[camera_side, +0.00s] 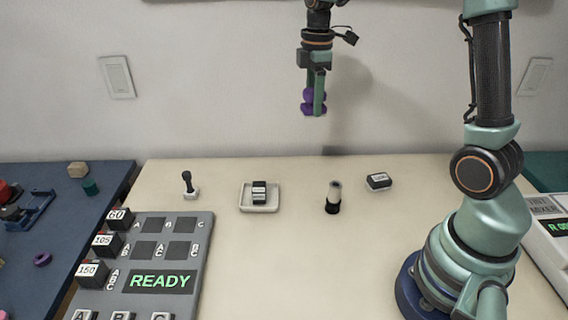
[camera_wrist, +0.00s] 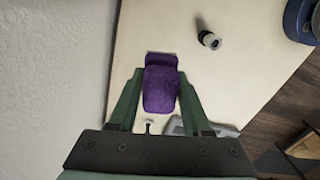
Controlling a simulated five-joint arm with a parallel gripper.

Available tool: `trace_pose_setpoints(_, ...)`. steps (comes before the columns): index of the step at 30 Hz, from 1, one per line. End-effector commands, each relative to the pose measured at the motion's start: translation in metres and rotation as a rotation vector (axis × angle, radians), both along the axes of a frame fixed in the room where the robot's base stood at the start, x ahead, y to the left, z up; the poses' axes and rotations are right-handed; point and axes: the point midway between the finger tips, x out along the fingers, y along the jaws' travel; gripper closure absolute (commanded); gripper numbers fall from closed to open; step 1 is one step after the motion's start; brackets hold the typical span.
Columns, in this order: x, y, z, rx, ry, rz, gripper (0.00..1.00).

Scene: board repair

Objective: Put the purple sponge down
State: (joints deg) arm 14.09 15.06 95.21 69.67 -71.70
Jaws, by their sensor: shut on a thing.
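The purple sponge (camera_wrist: 160,88) is held between the two green fingers of my gripper (camera_wrist: 157,100) in the wrist view. In the side view the sponge (camera_side: 308,103) shows behind and beside the fingers of my gripper (camera_side: 316,100). The gripper points down and is high above the back of the cream table (camera_side: 270,225), in front of the wall. The sponge touches nothing but the fingers. Part of it is hidden by the near finger in the side view.
A white tray (camera_side: 245,206) holds a black-and-white block (camera_side: 259,192). A dark-based cylinder (camera_side: 334,197), a small dark block (camera_side: 379,181) and a black-handled stamp-like tool (camera_side: 188,184) stand nearby. A grey panel (camera_side: 197,232) reading READY is at front left. The table's middle front is clear.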

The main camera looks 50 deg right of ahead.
Motion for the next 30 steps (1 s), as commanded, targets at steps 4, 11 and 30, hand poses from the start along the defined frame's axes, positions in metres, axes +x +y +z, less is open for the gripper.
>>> trace_pose_setpoints(4,-0.009,-0.039,0.000,0.000,0.000,-0.158,1.00)
trace_pose_setpoints(11,-0.014,-0.054,-0.016,0.001,0.004,-0.226,1.00)
trace_pose_setpoints(30,-0.014,-0.053,-0.155,0.001,0.003,-0.221,1.00)
